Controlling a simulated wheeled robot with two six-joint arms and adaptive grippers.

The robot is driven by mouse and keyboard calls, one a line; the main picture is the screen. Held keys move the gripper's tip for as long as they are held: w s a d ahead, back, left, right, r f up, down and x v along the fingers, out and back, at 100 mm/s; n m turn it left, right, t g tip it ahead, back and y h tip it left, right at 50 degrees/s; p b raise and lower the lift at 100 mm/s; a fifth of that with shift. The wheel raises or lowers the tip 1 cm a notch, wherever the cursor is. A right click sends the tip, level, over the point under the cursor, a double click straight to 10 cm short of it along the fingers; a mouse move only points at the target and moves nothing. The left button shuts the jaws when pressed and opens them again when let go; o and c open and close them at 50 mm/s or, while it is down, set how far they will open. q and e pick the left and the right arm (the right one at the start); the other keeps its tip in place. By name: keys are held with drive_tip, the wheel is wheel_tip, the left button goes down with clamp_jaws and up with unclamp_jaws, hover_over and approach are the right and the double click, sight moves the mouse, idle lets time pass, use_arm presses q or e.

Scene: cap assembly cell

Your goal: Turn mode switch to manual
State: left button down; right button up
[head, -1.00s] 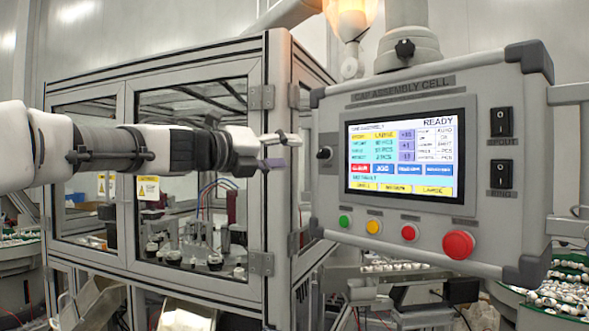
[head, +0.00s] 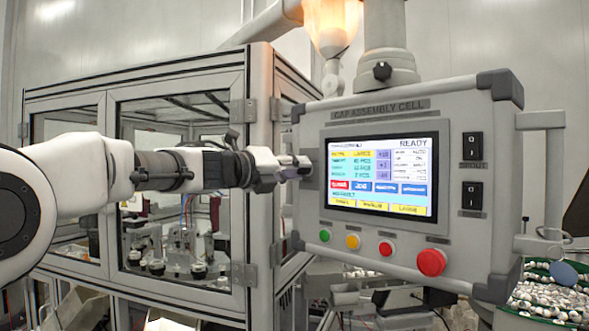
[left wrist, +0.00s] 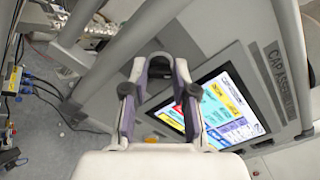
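The control panel (head: 460,100) is grey with a lit screen. The mode switch is the small dark knob on the panel's left side; in the head view it is hidden behind my left fingertips. My left gripper (head: 293,168) is at that spot, left of the screen (head: 380,178). In the left wrist view the two fingers of my left gripper (left wrist: 160,78) stand apart, with a dark part between the tips that may be the knob. I cannot tell whether they touch it. The switch's setting is not readable. My right gripper is not in view.
Green (head: 324,236), yellow (head: 352,241) and red buttons sit below the screen, with a large red button (head: 431,262) at lower right. Two black rocker switches (head: 473,146) are on the right. A framed glass enclosure (head: 180,95) stands behind my left arm.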

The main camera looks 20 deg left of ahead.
use_arm(q)
drive_tip(key=shift+r, duration=0.15)
drive_tip(key=shift+n+p, duration=7.55)
drive_tip(key=shift+n, duration=1.35)
drive_tip(key=shift+w, duration=0.1)
drive_tip(key=c, duration=0.9)
unclamp_jaws()
drive_tip(key=shift+w+f, duration=0.1)
drive_tip(key=shift+f, duration=0.15)
